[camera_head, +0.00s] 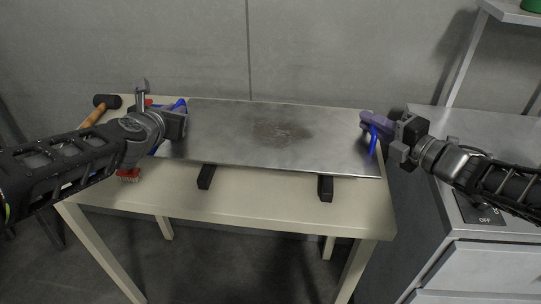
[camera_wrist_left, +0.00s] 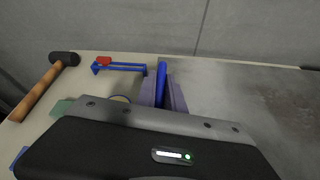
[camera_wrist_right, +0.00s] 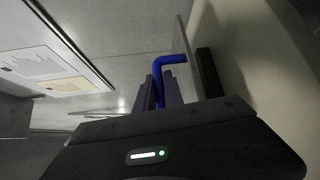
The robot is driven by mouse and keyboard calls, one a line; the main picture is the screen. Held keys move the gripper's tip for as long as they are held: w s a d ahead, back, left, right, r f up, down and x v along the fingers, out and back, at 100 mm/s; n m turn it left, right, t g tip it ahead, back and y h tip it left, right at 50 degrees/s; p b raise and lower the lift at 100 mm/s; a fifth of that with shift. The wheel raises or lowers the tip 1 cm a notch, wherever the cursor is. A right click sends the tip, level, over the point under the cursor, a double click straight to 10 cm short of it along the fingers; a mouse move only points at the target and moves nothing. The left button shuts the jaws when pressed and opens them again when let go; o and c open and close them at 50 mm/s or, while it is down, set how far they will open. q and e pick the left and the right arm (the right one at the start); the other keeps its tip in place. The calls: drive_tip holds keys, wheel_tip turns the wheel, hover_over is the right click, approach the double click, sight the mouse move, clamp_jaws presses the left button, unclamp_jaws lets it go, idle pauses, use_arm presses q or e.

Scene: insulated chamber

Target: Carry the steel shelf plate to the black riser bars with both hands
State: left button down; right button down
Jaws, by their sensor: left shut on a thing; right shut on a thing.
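The steel shelf plate (camera_head: 250,135), grey with a brown stain, spans most of the table, with a blue handle at each end. My left gripper (camera_head: 180,112) is shut on the blue left handle (camera_wrist_left: 161,80). My right gripper (camera_head: 378,123) is shut on the blue right handle (camera_wrist_right: 172,62). Two black riser bars (camera_head: 206,176) (camera_head: 326,188) stick out from under the plate's near edge; their far parts are hidden. One bar (camera_wrist_right: 208,72) shows close under the plate in the right wrist view. I cannot tell whether plate and bars touch.
A mallet (camera_head: 104,102) with a wooden handle lies at the table's left end. A red brush (camera_head: 129,175) and a blue and red tool (camera_wrist_left: 118,66) lie near my left gripper. A grey cabinet (camera_head: 480,262) stands at right. The table's front strip (camera_head: 270,205) is clear.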

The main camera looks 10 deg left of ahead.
sight(164, 157)
idle(0.4)
